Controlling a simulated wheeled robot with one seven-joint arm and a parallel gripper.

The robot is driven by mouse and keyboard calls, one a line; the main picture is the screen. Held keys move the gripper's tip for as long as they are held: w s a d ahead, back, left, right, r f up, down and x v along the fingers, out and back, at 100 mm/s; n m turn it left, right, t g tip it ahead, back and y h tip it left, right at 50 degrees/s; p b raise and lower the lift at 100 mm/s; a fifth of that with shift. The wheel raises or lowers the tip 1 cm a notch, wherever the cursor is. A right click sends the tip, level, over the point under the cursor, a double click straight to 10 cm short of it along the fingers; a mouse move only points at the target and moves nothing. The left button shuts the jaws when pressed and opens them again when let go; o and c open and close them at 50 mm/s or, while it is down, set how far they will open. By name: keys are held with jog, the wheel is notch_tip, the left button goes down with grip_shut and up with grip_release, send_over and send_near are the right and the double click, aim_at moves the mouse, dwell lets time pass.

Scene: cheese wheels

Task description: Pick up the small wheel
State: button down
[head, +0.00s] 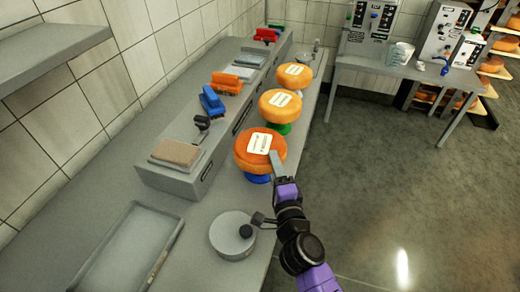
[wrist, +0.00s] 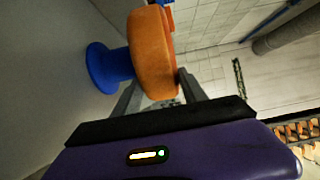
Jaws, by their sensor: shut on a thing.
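Three orange cheese wheels with white labels stand in a row on the counter. The nearest wheel (head: 247,160) is over a blue stand (head: 258,179); the middle wheel (head: 270,110) is on a green stand (head: 279,128); the far wheel (head: 304,80) is behind them. I cannot tell their true sizes apart. My gripper (head: 276,160) is at the right edge of the nearest wheel. In the wrist view, my gripper (wrist: 158,84) is shut on this wheel (wrist: 150,45), its fingers on either side of the rim. The blue stand (wrist: 108,66) is beside the wheel there, seemingly touching it.
A round metal scale-like plate (head: 230,232) and a grey tray (head: 118,250) lie on the near counter. A raised shelf (head: 165,180) along the wall holds brushes and a brown block. A side table (head: 400,68) stands at the back right. The floor at right is clear.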

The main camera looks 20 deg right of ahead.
jog(key=shift+r, duration=0.2)
jog(key=shift+r, duration=0.1)
notch_tip(320, 180, up, 9)
jog(key=p, duration=0.7)
jog(key=shift+f, duration=0.2)
notch_tip(320, 180, up, 14)
jog(key=shift+r, duration=0.15)
dwell(0.4)
